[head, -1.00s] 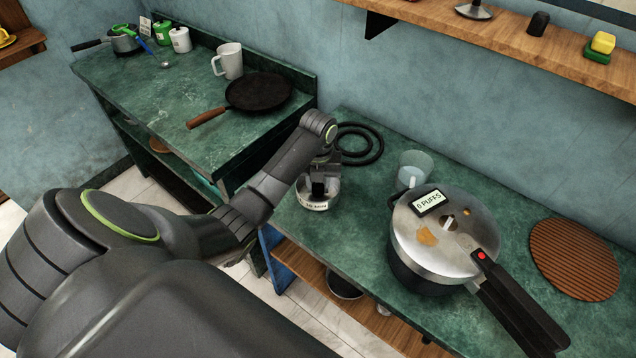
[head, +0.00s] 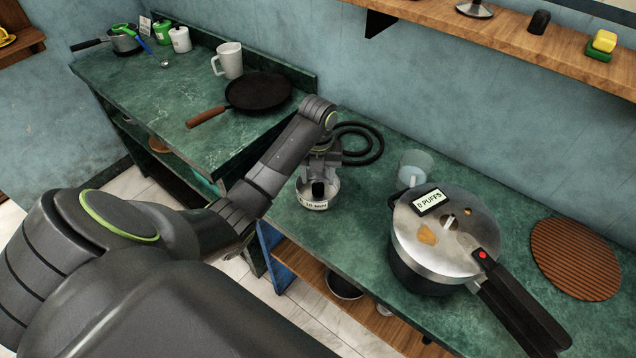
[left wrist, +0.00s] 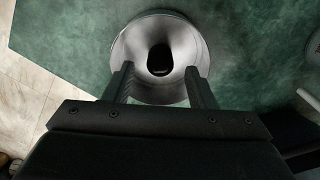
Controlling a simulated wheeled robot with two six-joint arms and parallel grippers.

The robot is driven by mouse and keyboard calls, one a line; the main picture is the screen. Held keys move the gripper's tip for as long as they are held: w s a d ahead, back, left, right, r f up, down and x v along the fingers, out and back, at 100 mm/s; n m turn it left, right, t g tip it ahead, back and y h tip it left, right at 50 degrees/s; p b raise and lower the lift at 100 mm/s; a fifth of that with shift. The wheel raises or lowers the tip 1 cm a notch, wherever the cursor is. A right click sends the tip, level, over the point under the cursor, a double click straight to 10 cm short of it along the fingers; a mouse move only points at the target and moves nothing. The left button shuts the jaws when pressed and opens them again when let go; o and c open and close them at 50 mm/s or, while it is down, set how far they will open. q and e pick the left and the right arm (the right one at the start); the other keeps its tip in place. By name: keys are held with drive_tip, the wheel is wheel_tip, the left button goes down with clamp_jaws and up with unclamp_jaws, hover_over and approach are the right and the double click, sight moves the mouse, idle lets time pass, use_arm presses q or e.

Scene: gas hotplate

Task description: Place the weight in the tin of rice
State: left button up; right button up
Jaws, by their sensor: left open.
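A round steel tin (head: 313,206) with a white label on its front stands near the left end of the right-hand green counter. My left gripper (head: 322,171) is right above the tin. Rice is hard to make out. My right gripper is out of view.
A pressure cooker (head: 440,235) with a long black handle, a clear cup (head: 415,165), a black coiled hose (head: 372,155) and a round brown mat (head: 575,258) are on the same counter. A pan (head: 258,92) is on the left counter. A shelf (head: 480,32) runs above.

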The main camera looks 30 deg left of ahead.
sight(318, 183)
use_arm(q)
wheel_tip(318, 183, up, 9)
drive_tip(key=p, duration=0.5)
drive_tip(key=shift+p, duration=0.4)
drive_tip(key=shift+f, duration=0.15)
